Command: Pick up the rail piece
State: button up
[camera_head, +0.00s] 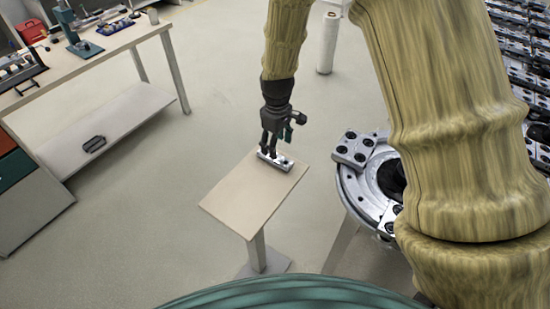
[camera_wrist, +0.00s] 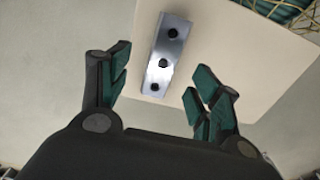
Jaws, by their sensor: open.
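The rail piece (camera_head: 281,162) is a short silver metal block with several dark holes. It lies flat near the far edge of a small beige pedestal table (camera_head: 243,198). My gripper (camera_head: 270,150) is just above the table at the rail piece, fingers pointing down. In the wrist view the rail piece (camera_wrist: 167,55) lies ahead of and between the two open fingers (camera_wrist: 158,90), nearer the left finger. No contact shows there. In the head view the fingers overlap part of the rail piece, so the exact gap is hidden.
A round metal ring track (camera_head: 356,203) with blocks on it stands right of the table. A workbench (camera_head: 110,40) with tools is at the upper left. A white cylinder (camera_head: 328,43) stands behind. A rack of metal parts (camera_head: 520,60) is at the right. Open floor lies left.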

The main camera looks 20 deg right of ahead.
aim_at(286, 164)
jog(key=shift+s+a+f+p, duration=0.15)
jog(key=shift+f+p, duration=0.35)
jog(key=shift+f, duration=0.25)
jog(key=shift+w+a+f+p, duration=0.1)
jog(key=shift+f+p, duration=0.35)
jog(key=shift+f, duration=1.45)
jog(key=shift+c, duration=0.4)
grip_shut()
